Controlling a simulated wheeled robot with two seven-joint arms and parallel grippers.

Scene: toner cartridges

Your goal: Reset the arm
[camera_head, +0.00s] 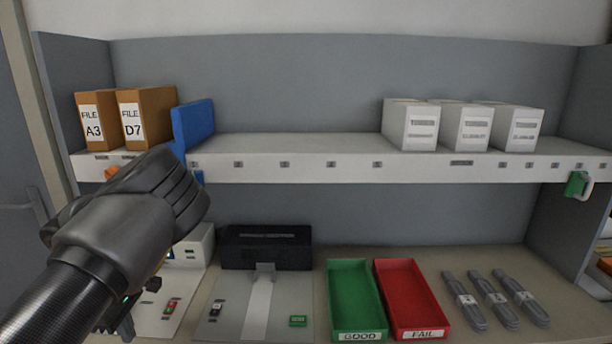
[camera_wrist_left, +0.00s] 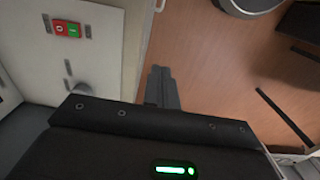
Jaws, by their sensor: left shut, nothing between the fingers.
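My left arm (camera_head: 120,225) comes in from the lower left in the head view, bent in front of the left end of the shelf unit. Part of the left gripper (camera_head: 127,325) shows dark below the arm, near the left edge of the work surface; its fingertips are hard to make out there. In the left wrist view the left gripper's fingers (camera_wrist_left: 162,88) are together and hold nothing. They are over a brown wooden floor (camera_wrist_left: 215,65), beside a pale panel with a red and green switch (camera_wrist_left: 67,29). My right gripper is in neither view.
The upper shelf (camera_head: 300,160) holds brown files (camera_head: 150,112), a blue folder (camera_head: 195,122) and white boxes (camera_head: 465,125). Below are a black toner cartridge (camera_head: 265,247) on a device, a green GOOD tray (camera_head: 353,330), a red FAIL tray (camera_head: 415,328) and grey cables (camera_head: 490,298).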

